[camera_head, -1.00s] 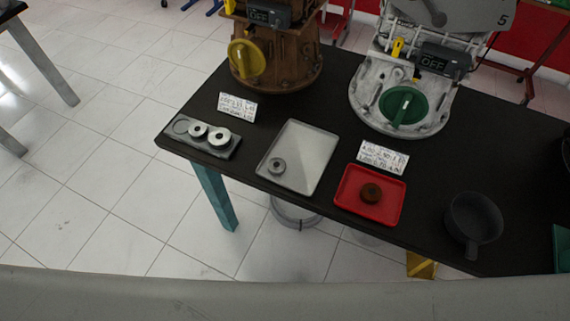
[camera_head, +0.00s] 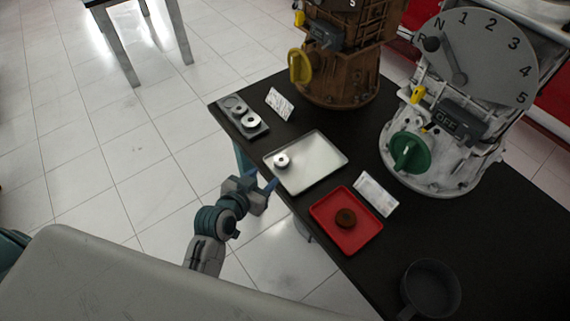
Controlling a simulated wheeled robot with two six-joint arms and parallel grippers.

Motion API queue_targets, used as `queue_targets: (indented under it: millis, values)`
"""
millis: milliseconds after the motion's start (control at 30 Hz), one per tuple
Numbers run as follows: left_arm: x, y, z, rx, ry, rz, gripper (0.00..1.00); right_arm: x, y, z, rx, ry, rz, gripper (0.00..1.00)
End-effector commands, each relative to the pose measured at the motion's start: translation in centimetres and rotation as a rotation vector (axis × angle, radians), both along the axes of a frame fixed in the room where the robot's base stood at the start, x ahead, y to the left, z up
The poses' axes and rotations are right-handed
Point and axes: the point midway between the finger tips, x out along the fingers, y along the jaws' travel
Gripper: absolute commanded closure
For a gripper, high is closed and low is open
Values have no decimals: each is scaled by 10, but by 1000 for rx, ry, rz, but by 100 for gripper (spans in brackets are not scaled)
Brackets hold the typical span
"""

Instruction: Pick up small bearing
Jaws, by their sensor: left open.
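A small silver ring-shaped bearing (camera_head: 282,160) lies on the light metal tray (camera_head: 325,151), near its left end. Two more silver bearings, one at the middle (camera_head: 239,113) and one at the near end (camera_head: 251,124), sit in the grey holder (camera_head: 229,102) at the table's left corner; its far round recess looks empty. My left gripper (camera_head: 264,183) is open and empty, beside the table's front edge, just left of and below the metal tray, apart from the bearings. My right gripper is not in view.
A red tray (camera_head: 326,224) holds a rusty brown ring (camera_head: 345,218). A dark pan (camera_head: 431,288) stands at the near right. Paper cards (camera_head: 376,194) lie behind the trays. A brown engine (camera_head: 338,75) and a grey engine (camera_head: 440,140) stand at the back.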

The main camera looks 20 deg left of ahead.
Motion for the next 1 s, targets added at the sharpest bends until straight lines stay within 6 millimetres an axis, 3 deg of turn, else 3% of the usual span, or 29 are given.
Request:
queue_targets:
  millis: [300,567,800,1000]
  values:
    - [42,-9,-13,-2,-10,1,52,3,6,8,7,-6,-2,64]
    - [59,-13,-21,-1,-9,1,52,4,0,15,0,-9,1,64]
    - [88,-18,-36,-1,-9,1,52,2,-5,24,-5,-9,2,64]
    - [96,-20,-42,-1,-8,1,52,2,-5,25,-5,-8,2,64]
